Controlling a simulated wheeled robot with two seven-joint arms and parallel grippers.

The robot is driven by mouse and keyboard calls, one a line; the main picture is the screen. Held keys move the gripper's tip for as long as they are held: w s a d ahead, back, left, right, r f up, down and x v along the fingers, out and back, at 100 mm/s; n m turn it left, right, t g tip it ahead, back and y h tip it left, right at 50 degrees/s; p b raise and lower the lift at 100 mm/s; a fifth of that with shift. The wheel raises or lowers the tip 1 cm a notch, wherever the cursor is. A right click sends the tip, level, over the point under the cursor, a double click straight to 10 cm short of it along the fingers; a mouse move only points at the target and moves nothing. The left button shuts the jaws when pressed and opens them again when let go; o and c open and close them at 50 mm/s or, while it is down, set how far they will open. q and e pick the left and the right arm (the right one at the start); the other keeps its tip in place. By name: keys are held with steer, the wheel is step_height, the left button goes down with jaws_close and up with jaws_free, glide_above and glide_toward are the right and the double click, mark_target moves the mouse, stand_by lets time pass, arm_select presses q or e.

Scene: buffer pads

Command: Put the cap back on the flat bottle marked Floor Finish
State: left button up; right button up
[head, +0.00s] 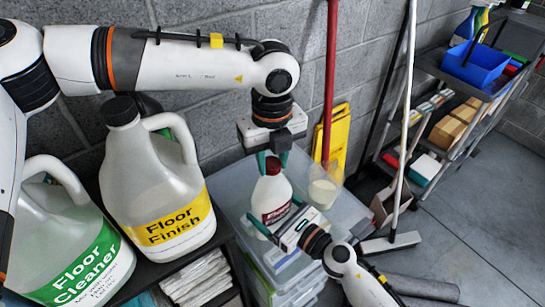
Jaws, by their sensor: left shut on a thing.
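A small white bottle (269,194) with a red label stands on a clear plastic box; the label's words are too small to read. A red cap (272,166) is at the bottle's neck; I cannot tell whether it is seated. My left gripper (273,162) points down from above and is shut on the red cap. My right gripper (276,214) reaches in from the lower right, with its fingers on either side of the bottle's lower body, apparently shut on it. A large jug (152,183) with a yellow label reading Floor Finish and a black cap stands to the left.
A Floor Cleaner jug (70,240) stands at the far left. The clear box (335,226) also bears a beaker (323,190) close right of the bottle. A red pole (331,70), yellow sign (337,140) and broom (390,242) stand behind and right. Floor at right is open.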

arm_select(q)
steer(key=o, duration=1.1)
steer(key=shift+c, duration=0.2)
arm_select(e)
steer(key=shift+w, duration=0.1)
arm_select(q)
steer(key=shift+r, duration=2.25)
steer(key=shift+c, duration=0.3)
steer(key=r+n, duration=0.2)
steer(key=n, duration=0.1)
steer(key=shift+w+n, duration=0.15)
steer(key=shift+n, duration=0.15)
steer(key=n, duration=0.1)
steer(key=r+n, duration=0.1)
steer(key=n, duration=0.1)
steer(key=shift+r, duration=0.25)
